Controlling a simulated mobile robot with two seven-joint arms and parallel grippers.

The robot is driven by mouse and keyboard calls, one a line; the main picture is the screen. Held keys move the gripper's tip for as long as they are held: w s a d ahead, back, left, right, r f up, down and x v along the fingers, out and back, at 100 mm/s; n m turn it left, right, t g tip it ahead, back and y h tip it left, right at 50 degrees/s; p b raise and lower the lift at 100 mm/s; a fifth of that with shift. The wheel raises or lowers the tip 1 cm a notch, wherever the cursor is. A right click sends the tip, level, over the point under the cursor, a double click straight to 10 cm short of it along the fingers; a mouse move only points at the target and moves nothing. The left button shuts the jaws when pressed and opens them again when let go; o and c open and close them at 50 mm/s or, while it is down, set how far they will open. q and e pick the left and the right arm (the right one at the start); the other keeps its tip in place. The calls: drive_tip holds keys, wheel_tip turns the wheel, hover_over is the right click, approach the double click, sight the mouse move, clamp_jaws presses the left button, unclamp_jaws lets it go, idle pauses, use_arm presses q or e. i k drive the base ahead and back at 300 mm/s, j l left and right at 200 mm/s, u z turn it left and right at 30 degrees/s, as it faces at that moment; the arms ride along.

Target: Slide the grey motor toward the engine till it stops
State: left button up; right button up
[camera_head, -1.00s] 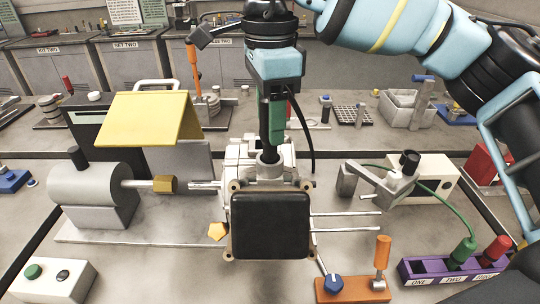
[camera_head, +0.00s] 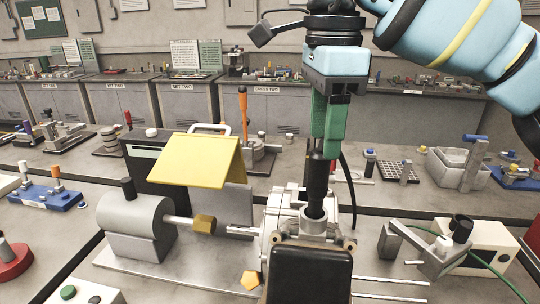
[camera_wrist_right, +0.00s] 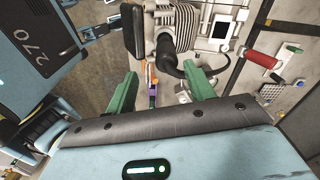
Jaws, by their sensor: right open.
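The grey motor (camera_head: 137,226) lies on a flat grey plate at the left in the head view. Its shaft points right and carries a brass coupling (camera_head: 203,224). The engine (camera_head: 285,210), with a black box on its near side, stands to the right. Its silver shaft (camera_head: 240,231) faces the coupling across a small gap. My right gripper (camera_head: 325,145) is above the engine, over an upright black plug cap (camera_head: 316,178). In the wrist view its green fingers (camera_wrist_right: 160,88) are apart with nothing held.
A raised yellow cover (camera_head: 200,162) stands behind the shafts. Two rods (camera_head: 390,281) run right from the engine. A white box with a grey clamp (camera_head: 485,248) stands at the right. An orange pentagon (camera_head: 250,280) lies before the engine shaft.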

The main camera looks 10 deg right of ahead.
sight(140, 226)
drive_tip(key=k, duration=0.95)
